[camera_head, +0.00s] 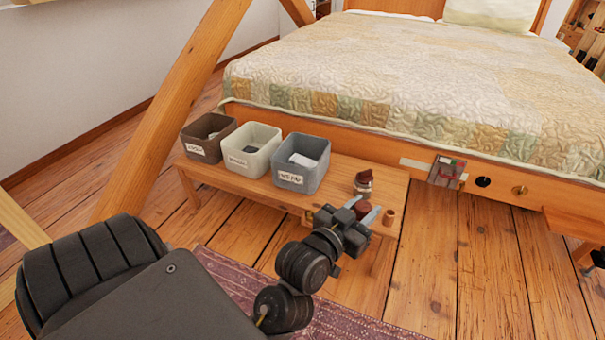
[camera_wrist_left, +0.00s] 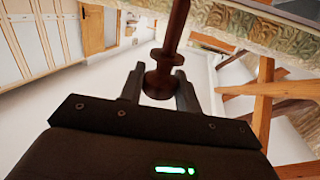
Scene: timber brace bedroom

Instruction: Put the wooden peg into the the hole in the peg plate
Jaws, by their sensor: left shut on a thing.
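My left gripper (camera_head: 366,211) is above the right end of the low wooden bench. It is shut on a dark brown turned piece, which I take to be the wooden peg (camera_wrist_left: 163,78). In the left wrist view it stands between the fingers with its shaft running out past the tips; the head view shows only a little of it. The bed's footboard (camera_head: 405,147) has a dark round hole (camera_head: 483,182) and a round wooden disc or plug (camera_head: 519,190) beside it. I cannot tell which part is the peg plate. My right gripper is not in view.
The bench (camera_head: 340,172) holds a brown bin (camera_head: 201,148), a cream bin (camera_head: 247,161) and a grey bin (camera_head: 309,178). A jar-like item (camera_head: 363,184) and a small wooden cylinder (camera_head: 389,217) stand near my gripper. A slanted timber (camera_head: 165,120) rises at left.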

